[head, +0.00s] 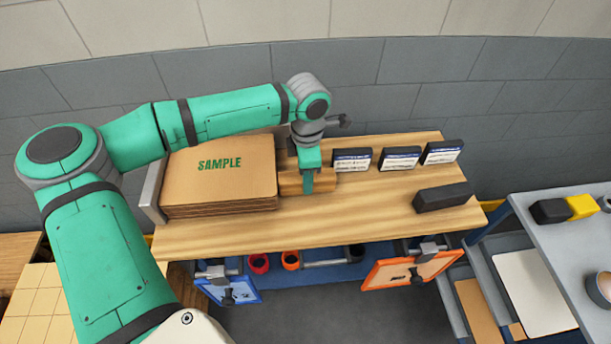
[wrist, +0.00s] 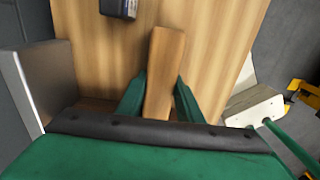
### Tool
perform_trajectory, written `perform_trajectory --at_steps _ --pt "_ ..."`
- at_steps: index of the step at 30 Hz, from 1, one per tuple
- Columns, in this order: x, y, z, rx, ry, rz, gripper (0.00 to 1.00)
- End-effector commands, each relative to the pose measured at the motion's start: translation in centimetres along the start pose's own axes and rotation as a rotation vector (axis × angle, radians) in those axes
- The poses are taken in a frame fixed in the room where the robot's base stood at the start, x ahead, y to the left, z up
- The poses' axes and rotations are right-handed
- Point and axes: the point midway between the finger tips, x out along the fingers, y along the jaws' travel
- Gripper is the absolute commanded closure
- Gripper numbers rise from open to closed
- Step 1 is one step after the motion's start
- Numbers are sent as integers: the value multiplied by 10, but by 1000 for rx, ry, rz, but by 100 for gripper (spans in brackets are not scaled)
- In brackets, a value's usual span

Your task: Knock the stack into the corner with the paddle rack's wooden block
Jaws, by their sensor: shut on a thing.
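The stack of brown cardboard sheets (head: 222,172), marked SAMPLE in green, lies at the left of the wooden table. Its edges look nearly even. A grey metal corner stop (head: 153,190) stands at its left side. My gripper (head: 308,182) is low over the table, just right of the stack. It is shut on the wooden block (wrist: 165,72), which shows between the green fingers in the wrist view. In the head view the wooden block (head: 290,186) is partly hidden by the gripper. I cannot tell whether it touches the stack.
Three dark labelled boxes (head: 399,158) stand along the table's back, right of my gripper. A black block (head: 443,197) lies near the right end. Bare tabletop (head: 370,210) lies between. Below the front edge hang a blue panel (head: 228,287) and an orange panel (head: 412,270).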

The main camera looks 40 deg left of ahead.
Motion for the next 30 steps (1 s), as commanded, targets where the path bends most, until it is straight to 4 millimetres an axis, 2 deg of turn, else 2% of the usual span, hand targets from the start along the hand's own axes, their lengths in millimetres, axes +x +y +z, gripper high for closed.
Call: perform_trajectory --at_steps 6,13,30 --pt "-1 -1 13 5 -3 0 97" --pt "-5 -1 17 6 -4 1 97" --pt "-53 0 13 -1 -4 2 97"
